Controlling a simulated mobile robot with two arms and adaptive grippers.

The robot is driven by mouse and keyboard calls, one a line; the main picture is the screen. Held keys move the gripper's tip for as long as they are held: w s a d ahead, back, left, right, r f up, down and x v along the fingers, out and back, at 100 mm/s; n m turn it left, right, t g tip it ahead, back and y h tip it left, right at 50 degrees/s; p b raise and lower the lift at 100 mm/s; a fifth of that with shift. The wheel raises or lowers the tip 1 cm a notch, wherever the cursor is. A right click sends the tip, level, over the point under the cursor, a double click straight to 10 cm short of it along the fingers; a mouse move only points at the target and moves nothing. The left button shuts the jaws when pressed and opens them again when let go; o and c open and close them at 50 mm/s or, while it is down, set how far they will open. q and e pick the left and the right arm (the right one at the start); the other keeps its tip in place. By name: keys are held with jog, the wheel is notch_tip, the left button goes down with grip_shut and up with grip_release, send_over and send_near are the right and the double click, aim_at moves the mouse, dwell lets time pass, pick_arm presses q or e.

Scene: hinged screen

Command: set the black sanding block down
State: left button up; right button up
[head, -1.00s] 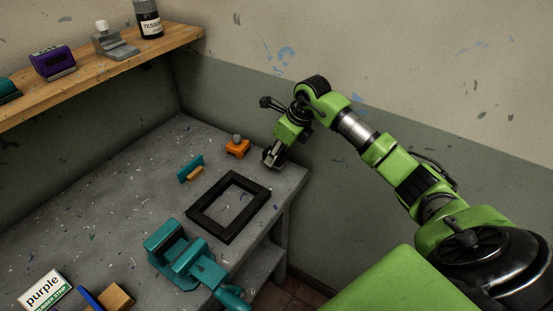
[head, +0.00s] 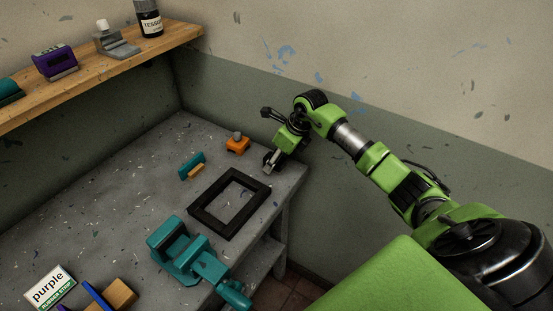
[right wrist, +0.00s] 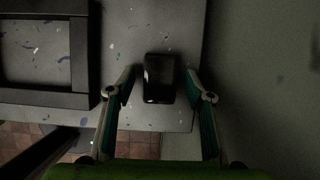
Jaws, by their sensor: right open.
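The black sanding block (right wrist: 159,78) lies on the grey workbench (right wrist: 128,30), near the bench's edge, in the right wrist view. My right gripper (right wrist: 161,82) is open, with one finger on each side of the block and gaps visible between the fingers and the block. In the head view my right gripper (head: 271,163) points down at the far right corner of the bench. The block is mostly hidden or too small to tell there. My left gripper is not in view.
A black square frame (head: 206,220) lies on the bench beside the gripper. An orange object (head: 237,147), a teal object (head: 191,164) and a teal vise (head: 177,253) are nearby. A wall stands close behind. A wooden shelf (head: 105,65) holds several items.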

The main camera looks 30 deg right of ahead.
jog(key=shift+r, duration=0.25)
jog(key=b+v, duration=0.2)
jog(key=v, duration=1)
jog(key=shift+f, duration=0.15)
